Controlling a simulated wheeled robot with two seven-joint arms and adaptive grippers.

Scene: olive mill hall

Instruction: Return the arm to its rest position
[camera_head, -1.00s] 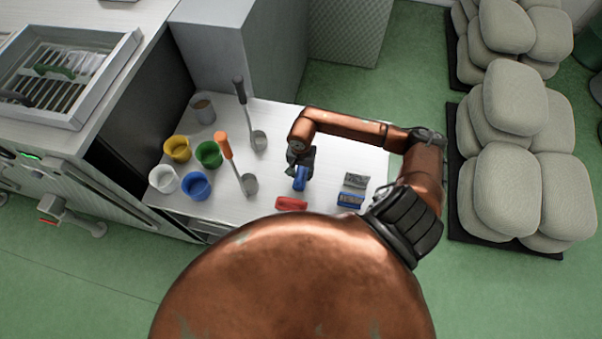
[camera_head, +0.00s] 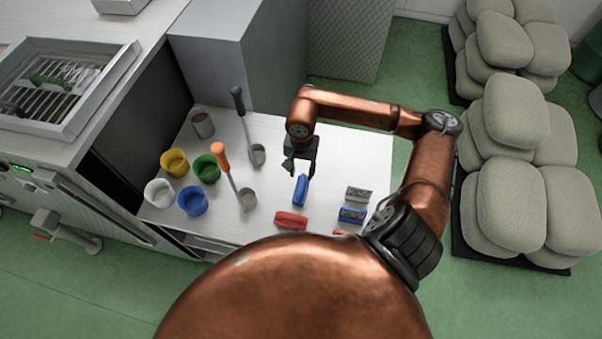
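My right arm comes in from the right over the white worktop (camera_head: 262,215). Its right gripper (camera_head: 300,172) points down, with its two dark fingers apart and nothing visible between them. A blue block-like object (camera_head: 301,190) is on the worktop just below the fingertips in the picture, and looks clear of them. My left gripper is not in view.
A red object (camera_head: 290,220) and two grey-and-blue blocks (camera_head: 357,193) (camera_head: 352,215) are nearby. Yellow (camera_head: 174,163), green (camera_head: 206,169), white (camera_head: 158,194) and blue (camera_head: 192,202) cups, a grey mug (camera_head: 202,124) and two ladles (camera_head: 246,200) (camera_head: 258,155) stand left. Stacked sacks (camera_head: 512,170) are right.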

